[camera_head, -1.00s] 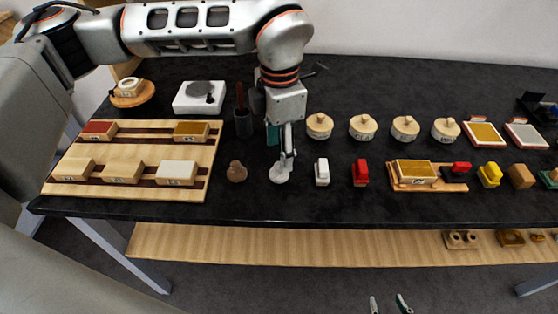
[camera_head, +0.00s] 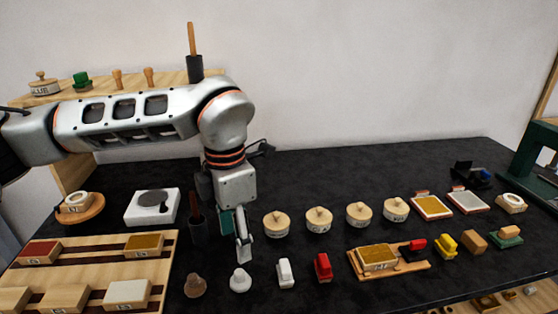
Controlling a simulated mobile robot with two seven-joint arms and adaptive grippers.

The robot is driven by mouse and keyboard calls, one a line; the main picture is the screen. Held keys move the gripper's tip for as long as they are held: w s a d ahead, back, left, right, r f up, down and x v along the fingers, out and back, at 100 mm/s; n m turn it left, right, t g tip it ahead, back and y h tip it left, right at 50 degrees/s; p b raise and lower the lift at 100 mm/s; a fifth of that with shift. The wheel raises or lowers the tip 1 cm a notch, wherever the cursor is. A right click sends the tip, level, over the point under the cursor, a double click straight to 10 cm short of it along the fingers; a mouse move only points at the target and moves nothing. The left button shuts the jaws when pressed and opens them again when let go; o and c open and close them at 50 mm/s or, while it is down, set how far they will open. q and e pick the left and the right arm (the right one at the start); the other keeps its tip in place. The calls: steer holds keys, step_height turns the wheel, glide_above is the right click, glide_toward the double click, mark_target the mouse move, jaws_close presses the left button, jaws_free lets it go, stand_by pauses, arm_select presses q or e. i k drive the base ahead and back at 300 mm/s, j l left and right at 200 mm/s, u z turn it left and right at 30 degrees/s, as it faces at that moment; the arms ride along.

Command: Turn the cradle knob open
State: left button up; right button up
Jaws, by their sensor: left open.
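A wooden cradle-like base (camera_head: 403,269) lies at the right of centre on the black table. It holds a block with a gold-brown top (camera_head: 377,256). A small red piece (camera_head: 417,246) sits at its right end; I cannot tell whether this is the knob or how it is turned. My left gripper (camera_head: 243,250) points down well to the left of the base, just behind a small white knob-shaped piece (camera_head: 240,280). It is open, with nothing seen between its fingers. My right gripper is out of view.
Several round wooden-lidded pots (camera_head: 318,220) stand behind the base. White (camera_head: 285,273) and red (camera_head: 323,267) pieces stand between it and my gripper. A slotted wooden board (camera_head: 80,272) lies left. A green frame (camera_head: 530,160) stands far right.

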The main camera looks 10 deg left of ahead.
mark_target(416, 246)
steer(key=k, duration=1)
